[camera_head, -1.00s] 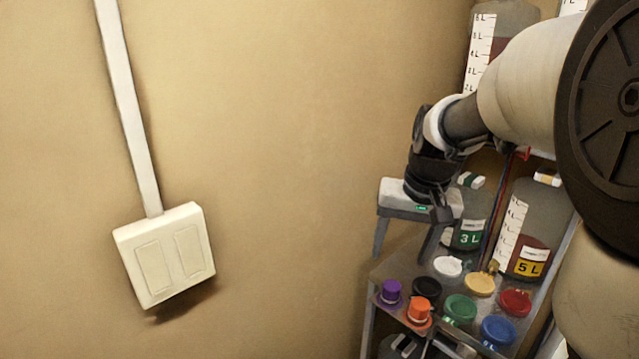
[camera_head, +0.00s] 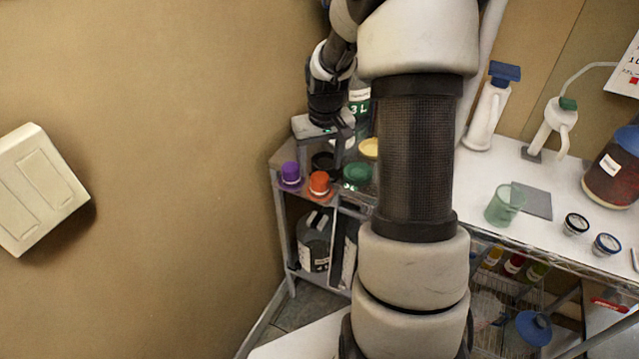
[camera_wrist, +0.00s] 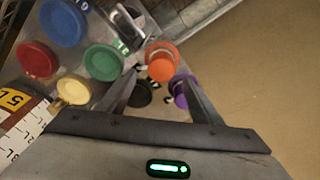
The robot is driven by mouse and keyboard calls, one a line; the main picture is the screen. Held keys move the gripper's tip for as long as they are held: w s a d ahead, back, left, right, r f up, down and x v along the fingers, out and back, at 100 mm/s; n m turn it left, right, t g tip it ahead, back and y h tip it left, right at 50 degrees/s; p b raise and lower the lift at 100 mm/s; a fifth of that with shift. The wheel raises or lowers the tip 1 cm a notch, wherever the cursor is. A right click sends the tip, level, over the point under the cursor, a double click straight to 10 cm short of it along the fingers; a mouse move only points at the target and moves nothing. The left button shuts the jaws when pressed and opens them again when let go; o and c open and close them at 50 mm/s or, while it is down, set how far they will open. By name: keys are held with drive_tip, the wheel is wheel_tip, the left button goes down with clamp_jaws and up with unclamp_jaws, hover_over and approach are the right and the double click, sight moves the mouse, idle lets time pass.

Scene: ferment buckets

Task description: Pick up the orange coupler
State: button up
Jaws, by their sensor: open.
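The orange coupler (camera_head: 319,184) sits upright near the front edge of the small shelf top, just right of a purple coupler (camera_head: 290,173). The orange coupler also shows in the wrist view (camera_wrist: 162,61), just beyond my fingertips. My gripper (camera_head: 320,157) is open and empty, with its fingers pointing down above the shelf. In the wrist view my gripper (camera_wrist: 160,76) has its fingers apart, and a black lid (camera_wrist: 140,94) shows between them. The purple coupler (camera_wrist: 181,91) is partly hidden behind the right finger.
Green (camera_wrist: 103,62), yellow (camera_wrist: 74,91), red (camera_wrist: 38,61) and blue (camera_wrist: 63,22) lids stand close by. A wall (camera_head: 190,150) borders the shelf on the left. A white counter (camera_head: 545,195) lies at right.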

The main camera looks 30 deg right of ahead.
sight(320, 177)
drive_tip(key=shift+f, duration=2.75)
drive_tip(key=c, duration=1.2)
